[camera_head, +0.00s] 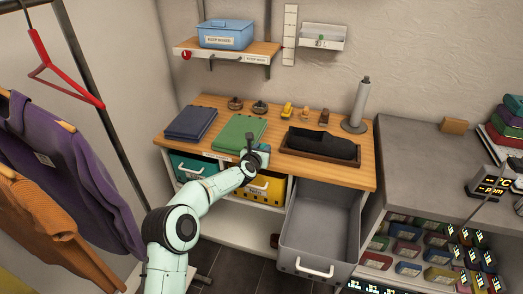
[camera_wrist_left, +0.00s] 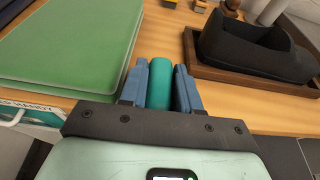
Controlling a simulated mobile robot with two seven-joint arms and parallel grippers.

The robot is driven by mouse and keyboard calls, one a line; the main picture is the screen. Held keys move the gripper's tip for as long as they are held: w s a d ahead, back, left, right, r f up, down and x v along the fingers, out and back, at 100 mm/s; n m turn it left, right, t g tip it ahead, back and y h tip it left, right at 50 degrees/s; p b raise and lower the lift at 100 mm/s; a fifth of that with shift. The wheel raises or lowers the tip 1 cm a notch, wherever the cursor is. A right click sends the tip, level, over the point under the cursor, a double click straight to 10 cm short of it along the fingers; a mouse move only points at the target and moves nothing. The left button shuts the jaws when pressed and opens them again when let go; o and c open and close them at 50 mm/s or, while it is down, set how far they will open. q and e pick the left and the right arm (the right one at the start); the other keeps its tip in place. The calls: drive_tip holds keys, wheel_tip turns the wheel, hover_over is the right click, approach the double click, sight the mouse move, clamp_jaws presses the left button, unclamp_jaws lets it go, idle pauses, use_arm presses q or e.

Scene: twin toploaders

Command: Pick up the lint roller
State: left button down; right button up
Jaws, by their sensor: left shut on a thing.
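My left gripper (camera_head: 254,153) is at the front edge of the wooden counter, just in front of the green folded item (camera_head: 240,131). In the left wrist view its two blue fingers (camera_wrist_left: 160,80) are shut on a teal cylinder that looks like the handle of the lint roller (camera_wrist_left: 159,87). The fingers touch it on both sides. The rest of the roller is hidden, and I cannot tell whether it still touches the counter. My right gripper is not in view.
A dark wooden tray (camera_head: 284,148) holding a black shoe-like item (camera_head: 321,143) lies right of the gripper. A grey drawer (camera_head: 319,224) stands open below. Yellow (camera_head: 265,188) and teal (camera_head: 190,166) bins sit under the counter. A grey cylinder (camera_head: 358,104) stands at the back.

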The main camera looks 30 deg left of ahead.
use_arm(q)
drive_tip(key=c, duration=0.7)
unclamp_jaws()
drive_tip(key=shift+c, duration=0.2)
drive_tip(key=shift+s+r+b, duration=0.1)
drive_tip(key=shift+s+b, duration=0.25)
drive_tip(key=shift+s, duration=0.15)
drive_tip(key=b+v, duration=0.4)
drive_tip(key=v, duration=0.8)
drive_tip(key=shift+d, duration=0.15)
drive_tip(key=shift+s+r, duration=0.1)
